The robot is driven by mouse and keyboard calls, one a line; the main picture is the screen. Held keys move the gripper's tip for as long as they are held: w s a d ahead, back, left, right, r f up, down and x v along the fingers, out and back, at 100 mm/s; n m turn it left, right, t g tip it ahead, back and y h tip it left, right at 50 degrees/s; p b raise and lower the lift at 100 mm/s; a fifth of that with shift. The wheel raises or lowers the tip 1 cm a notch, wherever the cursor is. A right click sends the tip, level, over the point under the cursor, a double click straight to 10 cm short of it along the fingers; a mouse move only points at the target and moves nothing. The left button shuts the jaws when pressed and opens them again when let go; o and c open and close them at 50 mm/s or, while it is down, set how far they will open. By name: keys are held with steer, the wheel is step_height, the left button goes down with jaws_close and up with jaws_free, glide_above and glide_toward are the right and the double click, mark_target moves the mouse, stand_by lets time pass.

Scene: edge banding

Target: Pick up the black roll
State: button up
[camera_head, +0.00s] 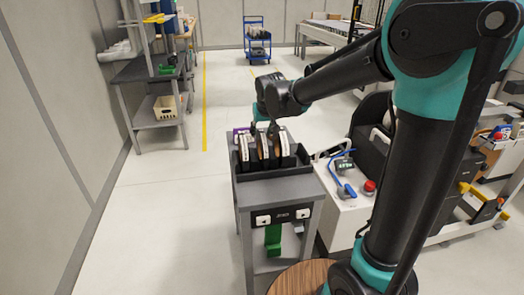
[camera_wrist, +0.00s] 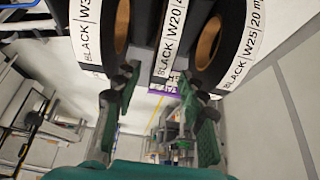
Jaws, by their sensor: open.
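Several rolls with white labels stand upright in a black tray (camera_head: 302,163) on a grey cart. In the wrist view the labels begin with BLACK: the middle roll (camera_wrist: 172,35) reads W20, the right roll (camera_wrist: 240,50) reads W25, and the left roll (camera_wrist: 90,30) reads W3 with the rest cut off. My gripper (camera_wrist: 158,76) is open and empty, its fingers spread below the middle roll in that view. In the head view my gripper (camera_head: 272,128) is just above the middle roll (camera_head: 263,150); its fingertips are hard to make out there.
The grey cart (camera_head: 280,190) has a green object (camera_head: 273,238) on its lower part. A machine with a red button (camera_head: 369,186) stands close on the right. A shelf (camera_head: 150,95) stands at the left wall. A blue trolley (camera_head: 257,38) stands far back, with open floor before it.

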steer(key=shift+x, duration=2.75)
steer(key=shift+s, duration=0.1)
jaws_close()
